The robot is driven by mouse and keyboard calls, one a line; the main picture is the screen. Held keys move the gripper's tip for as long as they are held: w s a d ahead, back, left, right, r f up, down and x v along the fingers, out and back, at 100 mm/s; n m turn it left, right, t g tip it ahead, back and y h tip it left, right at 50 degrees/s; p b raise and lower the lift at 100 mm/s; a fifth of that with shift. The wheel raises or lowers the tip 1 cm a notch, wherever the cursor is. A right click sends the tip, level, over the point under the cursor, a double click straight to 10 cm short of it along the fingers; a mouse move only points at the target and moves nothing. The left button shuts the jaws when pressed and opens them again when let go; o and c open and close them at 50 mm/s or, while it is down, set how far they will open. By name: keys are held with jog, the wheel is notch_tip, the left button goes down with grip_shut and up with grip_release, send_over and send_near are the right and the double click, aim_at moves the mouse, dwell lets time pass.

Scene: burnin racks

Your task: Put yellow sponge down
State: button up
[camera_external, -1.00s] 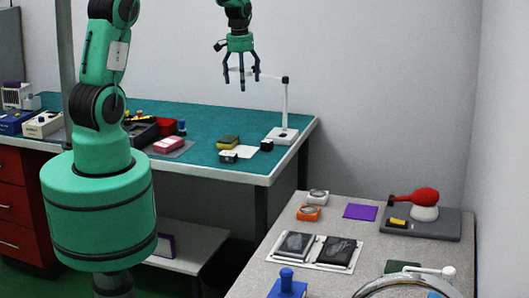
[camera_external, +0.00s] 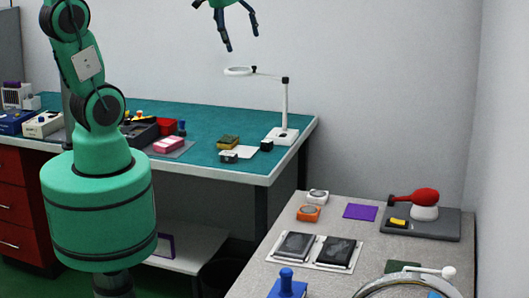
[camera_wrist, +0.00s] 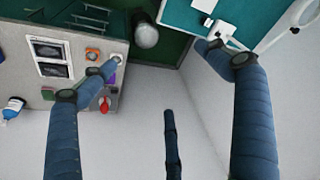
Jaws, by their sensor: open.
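A small yellow block (camera_external: 398,222) lies on the grey tray at the right of the near table. A second olive-yellow block (camera_external: 228,141) with a dark side lies on the teal table. I cannot tell which one is the yellow sponge; both rest on surfaces, apart from my gripper. My gripper (camera_external: 241,43) is high near the top edge of the external view, above the ring magnifier. Its fingers are spread, open and empty. In the wrist view the fingers stand wide apart with nothing between them.
The white ring magnifier (camera_external: 285,100) stands upright on the teal table (camera_external: 215,118). A red bulb (camera_external: 424,196) sits on the grey tray (camera_external: 440,232). An orange item (camera_external: 308,213), a purple sheet (camera_external: 360,212) and a blue-handled stamp (camera_external: 287,284) are on the near table.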

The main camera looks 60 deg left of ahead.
jog(key=s+d+r+m+t, duration=0.1)
jog(key=s+d, duration=0.4)
jog(key=s, duration=0.3)
jog(key=s+d+m+t, duration=0.1)
jog(key=s+d+m, duration=0.1)
jog(key=s+d, duration=0.4)
jog(key=s, duration=0.3)
jog(key=shift+s+r+h, duration=0.25)
jog(key=shift+r+h, duration=0.1)
jog(key=shift+h, duration=0.05)
jog(key=shift+d+f, duration=0.1)
notch_tip(320, 180, down, 9)
jog(key=b, duration=0.9)
